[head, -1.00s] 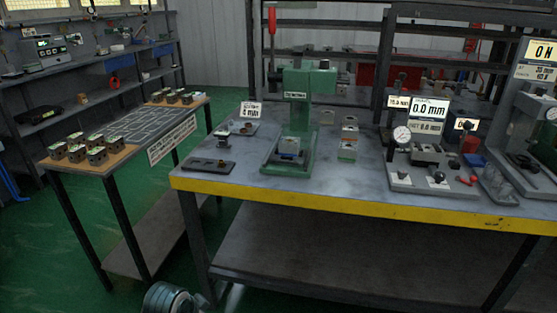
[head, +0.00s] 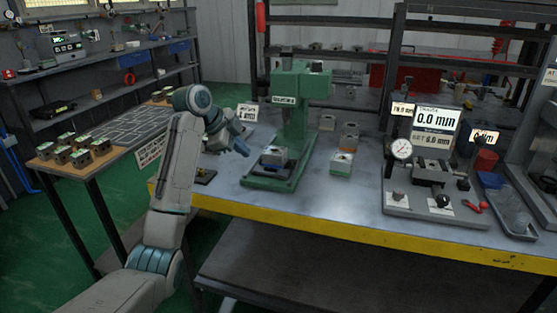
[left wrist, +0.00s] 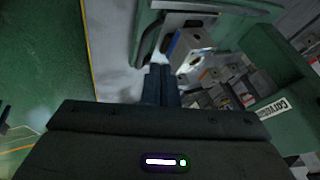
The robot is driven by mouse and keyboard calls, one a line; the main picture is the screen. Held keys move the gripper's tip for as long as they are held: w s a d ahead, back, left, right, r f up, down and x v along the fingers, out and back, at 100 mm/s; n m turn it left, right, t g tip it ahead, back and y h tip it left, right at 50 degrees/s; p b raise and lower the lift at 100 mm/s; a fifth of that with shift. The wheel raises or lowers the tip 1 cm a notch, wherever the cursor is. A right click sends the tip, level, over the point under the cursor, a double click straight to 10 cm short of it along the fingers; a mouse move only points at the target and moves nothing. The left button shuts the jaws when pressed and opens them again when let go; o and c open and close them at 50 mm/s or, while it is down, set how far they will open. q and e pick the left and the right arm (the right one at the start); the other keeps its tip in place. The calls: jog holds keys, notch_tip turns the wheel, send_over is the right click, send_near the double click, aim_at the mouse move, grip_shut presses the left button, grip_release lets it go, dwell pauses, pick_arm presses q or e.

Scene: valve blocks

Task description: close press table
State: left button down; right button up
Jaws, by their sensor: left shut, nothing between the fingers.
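The green press (head: 297,110) stands on the grey worktable (head: 340,205) with the yellow front edge. A small block (head: 273,157) sits on the press base below its head. My left gripper (head: 240,146) is left of the press, above the tabletop, apart from the block. In the left wrist view the gripper's dark fingers (left wrist: 160,86) are together and empty. The block (left wrist: 188,48) and the green press base (left wrist: 148,25) show just beyond them. My right gripper is in neither view.
Several blocks (head: 342,162) stand right of the press. A gauge stand (head: 430,205) with a 0.0 mm display (head: 435,120) is farther right, beside a grey tray (head: 507,212). A side table (head: 110,160) with several blocks stands at left.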

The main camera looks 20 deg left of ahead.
aim_at(268, 172)
pick_arm(q)
jog(key=x, duration=0.9)
jog(key=shift+a, duration=0.1)
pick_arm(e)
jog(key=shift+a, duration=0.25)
pick_arm(q)
jog(key=shift+w, duration=0.1)
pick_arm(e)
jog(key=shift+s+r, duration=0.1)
